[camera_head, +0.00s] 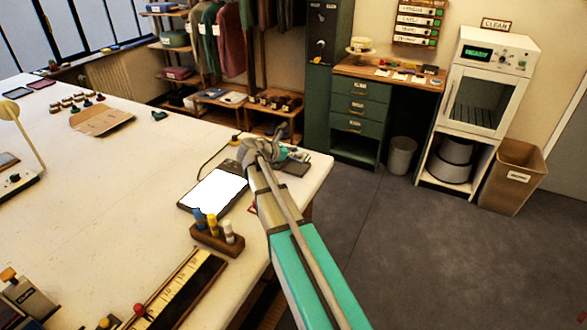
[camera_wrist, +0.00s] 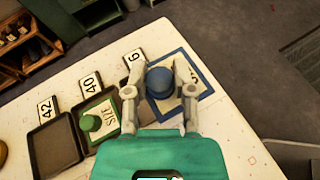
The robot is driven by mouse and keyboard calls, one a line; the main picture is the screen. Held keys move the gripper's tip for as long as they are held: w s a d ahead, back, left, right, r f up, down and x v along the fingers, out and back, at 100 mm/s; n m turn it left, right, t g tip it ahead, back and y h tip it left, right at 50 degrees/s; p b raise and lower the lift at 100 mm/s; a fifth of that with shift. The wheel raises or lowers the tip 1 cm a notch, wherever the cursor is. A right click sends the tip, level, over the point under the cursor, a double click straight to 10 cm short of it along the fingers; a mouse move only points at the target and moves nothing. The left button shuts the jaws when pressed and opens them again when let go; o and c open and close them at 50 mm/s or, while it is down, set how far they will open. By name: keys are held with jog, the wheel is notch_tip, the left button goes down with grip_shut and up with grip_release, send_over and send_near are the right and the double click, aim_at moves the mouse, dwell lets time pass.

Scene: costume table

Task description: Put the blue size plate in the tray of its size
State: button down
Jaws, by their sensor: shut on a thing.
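My gripper (camera_wrist: 158,78) is shut on the blue knob (camera_wrist: 160,84) of the blue size plate (camera_wrist: 197,62), which has a pale printed face with a blue border. In the wrist view the plate lies at the right end of a row of trays, beside a card (camera_wrist: 135,57) whose visible part reads 6. My fingers hide much of it, and I cannot tell whether it touches a tray. The tray marked 40 (camera_wrist: 86,100) holds a green-knobbed size plate (camera_wrist: 108,108). The tray marked 42 (camera_wrist: 54,145) looks empty. In the head view my gripper (camera_head: 252,150) is over the table's right corner.
The white table (camera_head: 130,190) ends just right of my gripper, with floor beyond. A bright tablet (camera_head: 215,190) and a wooden block of coloured pegs (camera_head: 215,240) stand left of my arm. A green drawer cabinet (camera_head: 358,110) stands farther back.

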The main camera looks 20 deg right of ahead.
aim_at(293, 167)
jog(key=shift+w+d+f+b, duration=0.25)
jog(key=shift+w+f+b, duration=0.4)
jog(key=shift+f, duration=0.2)
jog(key=shift+w+d+f+b, duration=0.2)
jog(key=shift+w+f+b, duration=0.45)
jog(key=shift+f, duration=0.2)
jog(key=shift+f, duration=0.1)
jog(key=shift+w+d+f+b, duration=0.1)
jog(key=shift+w+f+b, duration=0.4)
jog(key=shift+b, duration=0.2)
jog(key=shift+s+f+b, duration=0.1)
jog(key=shift+f+b, duration=1.25)
jog(key=shift+f, duration=0.05)
jog(key=shift+c, duration=2.2)
grip_release()
jog(key=p+v, duration=0.2)
jog(key=v, duration=0.4)
jog(key=shift+s+r+p, duration=0.1)
jog(key=shift+r+p, duration=0.1)
jog(key=shift+p, duration=0.1)
jog(key=shift+s+a+r, duration=0.1)
jog(key=shift+a+r, duration=0.05)
jog(key=shift+a, duration=0.5)
